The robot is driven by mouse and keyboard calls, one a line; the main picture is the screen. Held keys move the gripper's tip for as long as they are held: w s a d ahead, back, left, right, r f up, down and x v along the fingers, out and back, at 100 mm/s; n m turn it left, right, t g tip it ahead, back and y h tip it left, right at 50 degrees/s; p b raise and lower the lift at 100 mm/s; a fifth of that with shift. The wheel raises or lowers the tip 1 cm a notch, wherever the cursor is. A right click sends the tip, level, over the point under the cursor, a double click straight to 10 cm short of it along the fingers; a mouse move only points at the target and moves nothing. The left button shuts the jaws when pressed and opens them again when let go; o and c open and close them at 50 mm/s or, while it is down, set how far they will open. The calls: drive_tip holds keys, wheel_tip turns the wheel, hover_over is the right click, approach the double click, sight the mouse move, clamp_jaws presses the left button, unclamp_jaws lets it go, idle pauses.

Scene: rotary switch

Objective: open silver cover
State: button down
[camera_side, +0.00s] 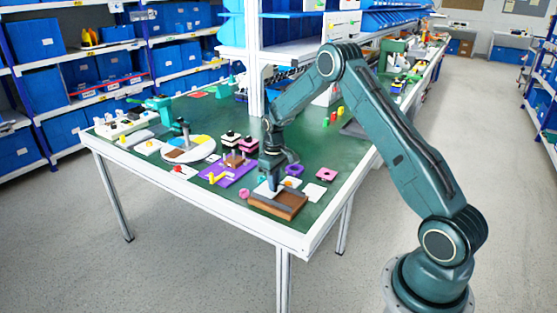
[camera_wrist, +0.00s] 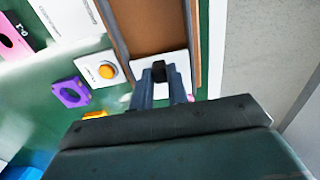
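A silver-white plate with a dark knob (camera_wrist: 158,71), which looks like the silver cover (camera_wrist: 178,63), lies across one end of a brown wooden box (camera_wrist: 150,30) in the wrist view. My gripper (camera_wrist: 159,82) has its two fingertips on either side of the knob. I cannot tell whether they are pressed on it. In the side view my gripper (camera_side: 268,183) points down at the left end of the box (camera_side: 285,206), near the table's front edge. The silver cover (camera_side: 266,191) shows there as a pale patch, partly hidden by the fingers.
In the wrist view, a plate with an orange button (camera_wrist: 107,71) and a purple block (camera_wrist: 70,92) sit beside the box. In the side view, a purple plate (camera_side: 230,174), a pink piece (camera_side: 244,194) and a round turntable (camera_side: 188,150) stand left on the green table.

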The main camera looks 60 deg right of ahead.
drive_tip(key=shift+s, duration=3.8)
drive_tip(key=c, duration=1.4)
unclamp_jaws()
drive_tip(key=shift+o, duration=0.2)
drive_tip(key=shift+r, duration=0.1)
wheel_tip(320, 180, up, 14)
